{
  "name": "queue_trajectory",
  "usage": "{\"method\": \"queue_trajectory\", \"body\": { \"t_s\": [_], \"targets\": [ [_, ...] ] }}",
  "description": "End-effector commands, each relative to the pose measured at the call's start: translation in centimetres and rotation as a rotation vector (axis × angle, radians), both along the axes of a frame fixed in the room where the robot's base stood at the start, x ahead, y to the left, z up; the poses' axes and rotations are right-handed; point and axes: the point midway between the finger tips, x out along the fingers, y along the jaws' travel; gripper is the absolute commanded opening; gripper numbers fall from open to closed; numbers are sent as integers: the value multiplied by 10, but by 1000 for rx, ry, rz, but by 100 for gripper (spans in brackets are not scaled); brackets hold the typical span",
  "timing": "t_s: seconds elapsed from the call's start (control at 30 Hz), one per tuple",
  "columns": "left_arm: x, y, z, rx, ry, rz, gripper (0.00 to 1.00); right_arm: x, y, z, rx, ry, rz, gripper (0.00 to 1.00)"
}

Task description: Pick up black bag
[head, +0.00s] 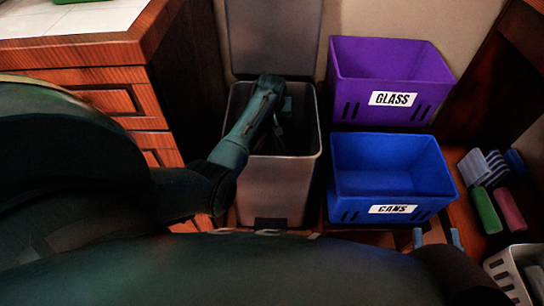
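A tall grey bin (285,193) with its lid (273,38) raised stands in the middle of the head view. My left arm reaches over its rim, and my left gripper (280,130) is down inside the bin. The inside is very dark. I cannot make out a black bag apart from the shadow, nor whether the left fingers are closed on anything. My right gripper (437,238) shows at the bottom right as two blue fingertips set apart, in front of the blue crate. Nothing shows between them.
A purple GLASS crate (347,62) and a blue CANS crate (347,190) stand right of the bin. Wooden drawers (110,98) are on the left. Sponges and coloured blocks (487,210) and a white basket (503,277) lie at the right.

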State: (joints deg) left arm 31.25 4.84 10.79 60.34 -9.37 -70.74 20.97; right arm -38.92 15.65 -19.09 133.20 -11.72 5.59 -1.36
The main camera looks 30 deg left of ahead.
Motion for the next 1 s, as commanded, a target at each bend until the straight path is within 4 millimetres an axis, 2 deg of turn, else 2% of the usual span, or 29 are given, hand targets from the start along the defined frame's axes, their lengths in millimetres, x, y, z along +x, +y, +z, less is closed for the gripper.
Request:
{"method": "queue_trajectory", "body": {
  "t_s": [0.07,0.8,1.0],
  "targets": [
    [0,0,0,0,0,0,62,0,0,0,0,0,0,36],
    [0,0,0,0,1,0,2,0,0,0,-1,2,0,36],
    [-1,0,-1,0,1,0,0,0,0,0,-1,2,0,36]
  ]
}}
